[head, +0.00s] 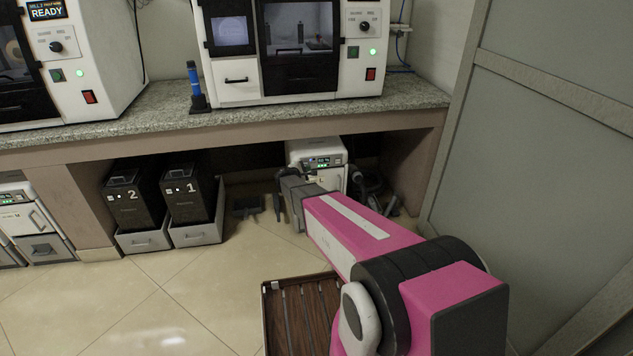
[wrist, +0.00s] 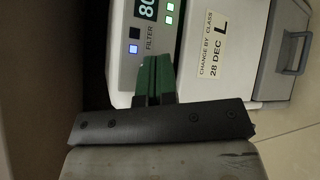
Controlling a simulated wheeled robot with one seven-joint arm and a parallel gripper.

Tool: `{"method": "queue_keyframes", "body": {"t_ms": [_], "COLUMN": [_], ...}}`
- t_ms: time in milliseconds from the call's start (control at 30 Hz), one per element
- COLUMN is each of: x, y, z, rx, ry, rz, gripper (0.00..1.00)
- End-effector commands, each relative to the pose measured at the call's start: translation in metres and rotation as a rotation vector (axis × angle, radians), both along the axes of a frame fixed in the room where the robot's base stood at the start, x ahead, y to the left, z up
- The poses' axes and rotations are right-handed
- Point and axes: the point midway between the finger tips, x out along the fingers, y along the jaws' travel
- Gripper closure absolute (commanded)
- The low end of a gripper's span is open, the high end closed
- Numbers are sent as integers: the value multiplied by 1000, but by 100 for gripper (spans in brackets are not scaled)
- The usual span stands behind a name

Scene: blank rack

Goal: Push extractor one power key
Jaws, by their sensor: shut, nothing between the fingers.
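A white extractor unit (head: 317,152) stands on the floor under the bench, with a lit green display on its upper front. It fills much of the wrist view (wrist: 275,62), turned sideways, with a display reading 80 (wrist: 147,10), a FILTER label, small lit squares and a sticker reading 28 DEC L. No power marking is readable. My gripper (wrist: 155,62) is shut and empty, its green fingers together in front of the panel by the label. I cannot tell whether they touch it.
Dark boxes numbered 2 (head: 133,200) and 1 (head: 188,195) stand in grey trays left of the unit. Another white unit (head: 30,217) stands far left. The bench edge (head: 235,130) overhangs the space. A slatted wooden tray (head: 268,312) lies below my arm. Floor at left is clear.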

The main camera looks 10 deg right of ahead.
Motion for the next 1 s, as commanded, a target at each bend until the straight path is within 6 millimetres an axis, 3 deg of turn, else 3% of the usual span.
{"method": "queue_keyframes", "body": {"t_ms": [1000], "x": [9], "y": [0], "z": [0], "rx": [0], "ry": [0], "rz": [0], "gripper": [100]}}
